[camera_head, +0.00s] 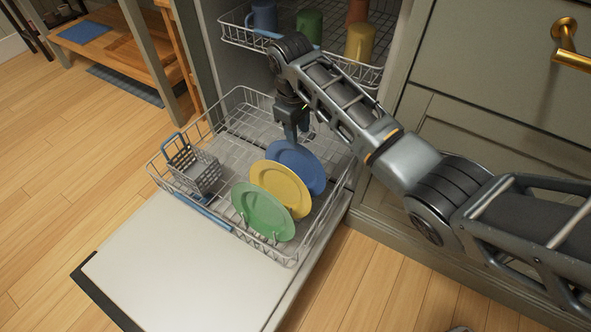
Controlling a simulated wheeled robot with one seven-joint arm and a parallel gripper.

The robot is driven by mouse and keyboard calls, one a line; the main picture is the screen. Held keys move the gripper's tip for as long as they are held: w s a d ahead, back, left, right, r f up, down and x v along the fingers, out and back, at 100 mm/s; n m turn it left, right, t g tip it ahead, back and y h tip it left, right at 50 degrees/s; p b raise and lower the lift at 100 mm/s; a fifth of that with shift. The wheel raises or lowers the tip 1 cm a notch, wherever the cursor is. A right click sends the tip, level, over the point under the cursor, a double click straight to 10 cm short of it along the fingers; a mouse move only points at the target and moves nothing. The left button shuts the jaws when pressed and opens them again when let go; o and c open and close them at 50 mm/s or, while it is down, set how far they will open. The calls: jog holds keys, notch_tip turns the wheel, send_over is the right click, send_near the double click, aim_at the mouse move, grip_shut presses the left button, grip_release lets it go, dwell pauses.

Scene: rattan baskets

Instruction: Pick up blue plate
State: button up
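The blue plate (303,168) stands tilted in the lower dishwasher rack (240,95), behind a yellow plate (284,190) and a green plate (262,211). My gripper (291,136) points down from above at the top edge of the blue plate. Its fingers overlap that edge in this view. I cannot tell whether they touch the plate or are open or shut, because they are small and seen from one side.
A grey cutlery basket (195,172) sits at the left of the lower rack. The upper rack (240,33) holds several mugs, close behind my arm. The open dishwasher door (185,265) lies flat in front. Cabinet drawers (500,110) stand to the right.

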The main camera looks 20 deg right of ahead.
notch_tip(320, 180, down, 6)
jog(key=b, duration=0.3)
jog(key=shift+s+r, duration=0.1)
grip_shut()
jog(key=shift+r, duration=0.1)
dwell(1.2)
